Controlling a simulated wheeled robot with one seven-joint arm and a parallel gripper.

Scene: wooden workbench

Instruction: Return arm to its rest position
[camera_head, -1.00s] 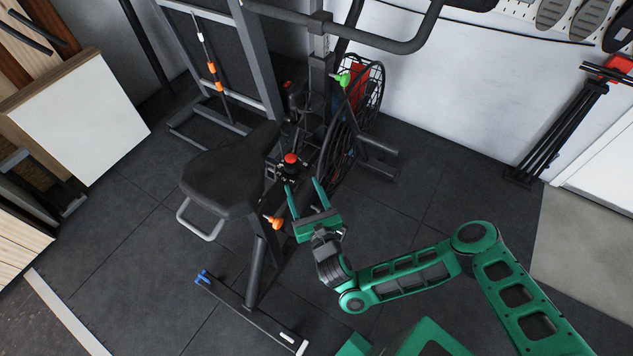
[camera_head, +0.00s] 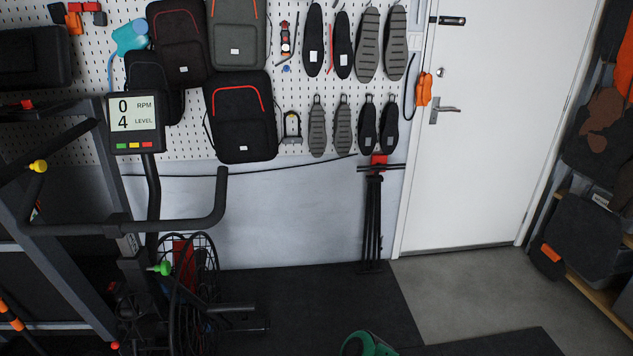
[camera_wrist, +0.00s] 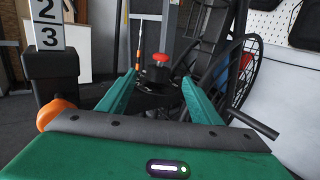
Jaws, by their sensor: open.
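My gripper (camera_wrist: 160,95) shows in the wrist view with its two green fingers apart and nothing between them. Beyond the fingertips is a red knob (camera_wrist: 160,58) on a black part of the exercise bike; the gripper is apart from it as far as I can see. In the head view my gripper is out of frame. Only a green piece of my arm (camera_head: 368,345) shows at the bottom edge.
The exercise bike (camera_head: 190,225) with its display (camera_head: 135,124) stands at the left. A folded tripod (camera_head: 373,215) leans by the white door (camera_head: 480,130). Bags and soles hang on the pegboard (camera_head: 290,100).

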